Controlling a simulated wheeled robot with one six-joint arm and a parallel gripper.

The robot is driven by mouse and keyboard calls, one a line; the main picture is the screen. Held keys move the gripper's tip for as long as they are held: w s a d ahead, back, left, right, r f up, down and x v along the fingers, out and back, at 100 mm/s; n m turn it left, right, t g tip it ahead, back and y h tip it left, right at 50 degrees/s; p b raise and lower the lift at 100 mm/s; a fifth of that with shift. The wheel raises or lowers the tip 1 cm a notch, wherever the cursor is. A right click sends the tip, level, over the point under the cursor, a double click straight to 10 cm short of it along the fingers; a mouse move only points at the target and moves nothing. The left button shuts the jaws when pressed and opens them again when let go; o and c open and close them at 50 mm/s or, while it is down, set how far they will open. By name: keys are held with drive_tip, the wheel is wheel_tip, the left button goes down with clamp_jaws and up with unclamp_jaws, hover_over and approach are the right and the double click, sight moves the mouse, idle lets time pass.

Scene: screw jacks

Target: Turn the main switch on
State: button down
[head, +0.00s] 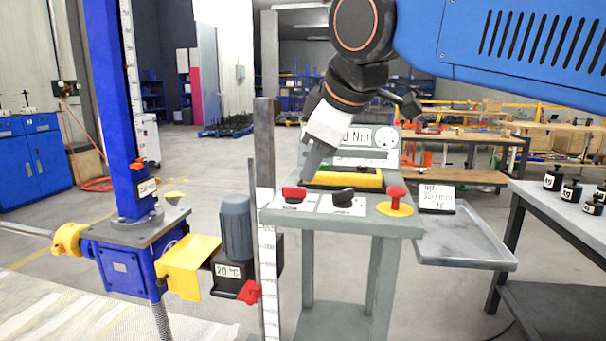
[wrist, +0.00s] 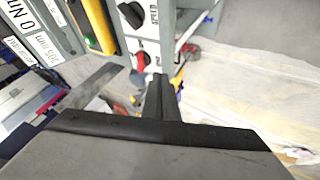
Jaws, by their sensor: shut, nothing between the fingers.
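A grey stand carries a control panel (head: 369,216) with a red rotary knob (head: 293,194) at its left, on a white label plate too small to read. This knob looks like the main switch. It also shows in the wrist view (wrist: 141,62), and which way it is set is unclear. A black knob (head: 343,197) sits to its right; its plate seems to read SPEED in the wrist view. My gripper (head: 308,174) is shut and empty, pointing down just above and behind the red knob. In the wrist view its fingertips (wrist: 160,82) appear close to the knob, with no clear contact.
A red mushroom button (head: 397,194) on a yellow base is at the panel's right. A yellow-edged item (head: 342,180) lies behind the knobs. A blue screw jack (head: 122,257) with a motor (head: 236,228) stands left. A grey tray (head: 464,241) and a table with weights (head: 571,191) are right.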

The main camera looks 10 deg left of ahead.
approach(300, 199)
wheel_tip(300, 199, down, 4)
drive_tip(key=s+a, duration=0.2)
drive_tip(key=a, duration=0.1)
drive_tip(key=w, duration=0.3)
drive_tip(key=shift+d+f, duration=0.15)
drive_tip(key=shift+d, duration=0.05)
drive_tip(key=shift+w, duration=0.65)
